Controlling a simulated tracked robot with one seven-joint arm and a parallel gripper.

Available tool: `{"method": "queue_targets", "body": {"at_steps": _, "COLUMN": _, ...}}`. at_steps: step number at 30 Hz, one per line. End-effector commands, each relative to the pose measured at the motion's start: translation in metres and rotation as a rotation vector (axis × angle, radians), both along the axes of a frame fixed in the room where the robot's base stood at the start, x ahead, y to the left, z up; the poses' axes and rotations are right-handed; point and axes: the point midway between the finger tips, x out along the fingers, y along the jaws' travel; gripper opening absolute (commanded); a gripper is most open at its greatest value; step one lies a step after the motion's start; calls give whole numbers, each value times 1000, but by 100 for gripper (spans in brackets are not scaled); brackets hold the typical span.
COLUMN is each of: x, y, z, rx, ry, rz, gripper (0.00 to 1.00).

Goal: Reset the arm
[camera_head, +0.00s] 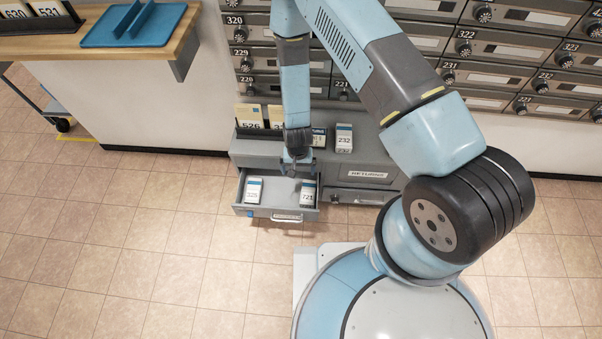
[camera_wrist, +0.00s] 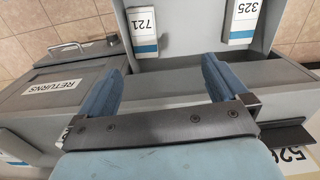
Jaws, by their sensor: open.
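My arm bends over in the head view, and my gripper (camera_head: 297,160) hangs above the back of an open grey drawer (camera_head: 272,213). In the wrist view the two blue fingers of my gripper (camera_wrist: 160,78) stand wide apart with nothing between them. Beyond them, the drawer holds a white-and-blue box marked 721 (camera_wrist: 143,32) and another marked 325 (camera_wrist: 241,22). In the head view box 721 (camera_head: 308,193) is at the drawer's right and box 325 (camera_head: 254,190) at its left.
The grey cabinet (camera_head: 365,174) bears a RETURNS label and carries box 232 (camera_head: 344,138) and numbered cards (camera_head: 250,117) on top. Mailboxes (camera_head: 520,60) line the wall behind. A wooden counter (camera_head: 60,47) with a blue tray (camera_head: 133,24) is upper left.

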Motion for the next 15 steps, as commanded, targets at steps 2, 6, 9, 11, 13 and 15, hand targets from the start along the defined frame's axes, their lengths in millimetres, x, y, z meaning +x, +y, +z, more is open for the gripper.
{"method": "queue_targets", "body": {"at_steps": 2, "x": 0, "y": 2, "z": 9, "rx": 0, "ry": 0, "rz": 4, "gripper": 100}}
{"method": "queue_targets", "body": {"at_steps": 6, "x": -1, "y": 4, "z": 18, "rx": 0, "ry": 0, "rz": 8, "gripper": 100}}
{"method": "queue_targets", "body": {"at_steps": 9, "x": -2, "y": 4, "z": 21, "rx": 0, "ry": 0, "rz": 9, "gripper": 100}}
{"method": "queue_targets", "body": {"at_steps": 11, "x": -2, "y": 4, "z": 22, "rx": 0, "ry": 0, "rz": 9, "gripper": 100}}
{"method": "queue_targets", "body": {"at_steps": 13, "x": -2, "y": 4, "z": 22, "rx": 0, "ry": 1, "rz": 9, "gripper": 100}}
{"method": "queue_targets", "body": {"at_steps": 15, "x": -2, "y": 4, "z": 22, "rx": 0, "ry": 1, "rz": 9, "gripper": 100}}
